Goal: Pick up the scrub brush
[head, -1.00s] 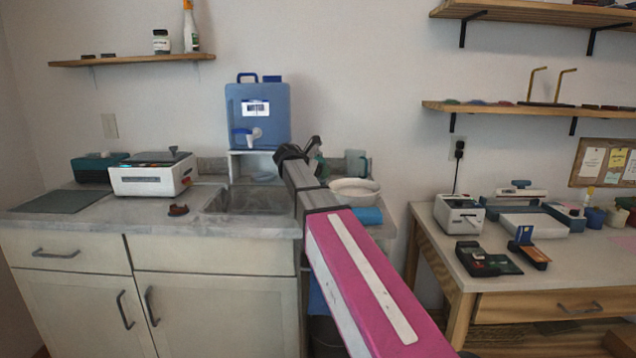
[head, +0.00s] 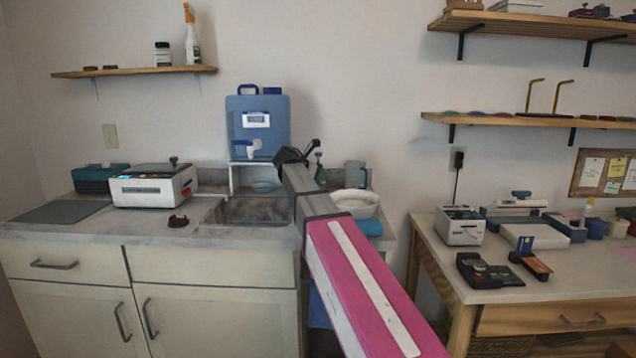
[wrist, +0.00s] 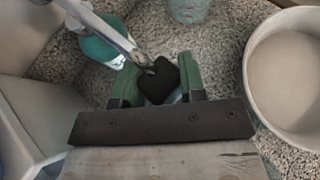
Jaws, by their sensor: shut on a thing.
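In the wrist view, a small black piece (wrist: 158,82), which looks like part of the scrub brush, sits between the two green fingers of my gripper (wrist: 160,84). The fingers are shut on it. The rest of the brush is hidden or too unclear to make out. In the head view, my gripper (head: 298,156) is over the back of the counter, right of the sink (head: 250,210). My arm hides most of what lies beneath it there.
A white bowl (wrist: 292,82) stands close on the right, with a grey-green mug (head: 355,174) behind it. A teal round object (wrist: 103,48) and a metallic bar (wrist: 112,34) are close on the left. A blue water dispenser (head: 258,125) stands behind the sink.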

